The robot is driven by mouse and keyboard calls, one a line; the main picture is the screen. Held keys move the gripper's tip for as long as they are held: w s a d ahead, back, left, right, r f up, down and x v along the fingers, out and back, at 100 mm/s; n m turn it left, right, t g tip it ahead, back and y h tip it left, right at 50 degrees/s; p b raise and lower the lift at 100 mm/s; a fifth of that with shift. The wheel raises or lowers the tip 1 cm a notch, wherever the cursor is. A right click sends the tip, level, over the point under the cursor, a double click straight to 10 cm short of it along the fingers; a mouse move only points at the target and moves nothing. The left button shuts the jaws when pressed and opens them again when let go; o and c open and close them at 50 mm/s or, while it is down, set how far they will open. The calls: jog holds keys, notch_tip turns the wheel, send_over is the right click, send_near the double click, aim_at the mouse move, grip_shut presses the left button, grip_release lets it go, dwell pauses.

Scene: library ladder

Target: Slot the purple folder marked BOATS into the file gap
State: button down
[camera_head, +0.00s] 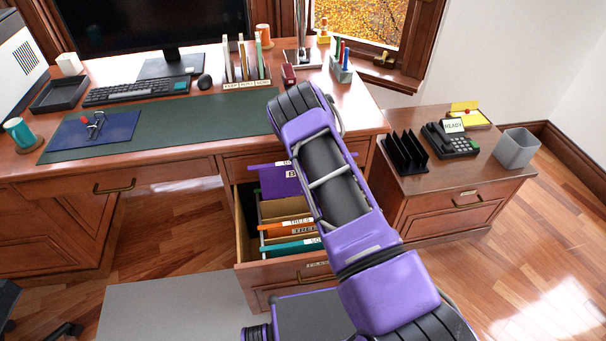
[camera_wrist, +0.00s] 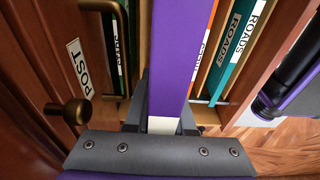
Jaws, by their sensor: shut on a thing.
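The purple folder (camera_head: 277,183) hangs upright over the back part of the open file drawer (camera_head: 242,238), with a white label starting with "B" partly hidden by my arm. My gripper (camera_wrist: 163,118) is shut on the folder, whose purple face (camera_wrist: 178,50) runs away between the fingers in the wrist view. In the head view my arm hides the gripper. Orange (camera_head: 286,226) and teal (camera_head: 290,248) folders stand in the drawer's front part. A tan space (camera_head: 272,208) shows between them and the purple folder. I cannot tell how far its lower edge reaches into the drawer.
The wooden desk (camera_head: 200,112) lies behind the drawer, with a green mat (camera_head: 190,122). A side cabinet (camera_head: 455,170) with a black sorter (camera_head: 404,152) and phone (camera_head: 452,140) stands right. In the wrist view, a brass knob (camera_wrist: 76,112) and POST label (camera_wrist: 79,68) are close left.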

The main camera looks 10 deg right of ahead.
jog(key=shift+f+b, duration=0.6)
jog(key=shift+f, duration=0.55)
jog(key=shift+f+b, duration=1.5)
jog(key=shift+f, duration=1.1)
dwell(0.5)
jog(key=shift+f, duration=0.8)
jog(key=shift+f, duration=0.3)
jog(key=shift+f, duration=0.3)
jog(key=shift+f, duration=0.2)
jog(key=shift+r+p, duration=2.3)
jog(key=shift+r, duration=1.65)
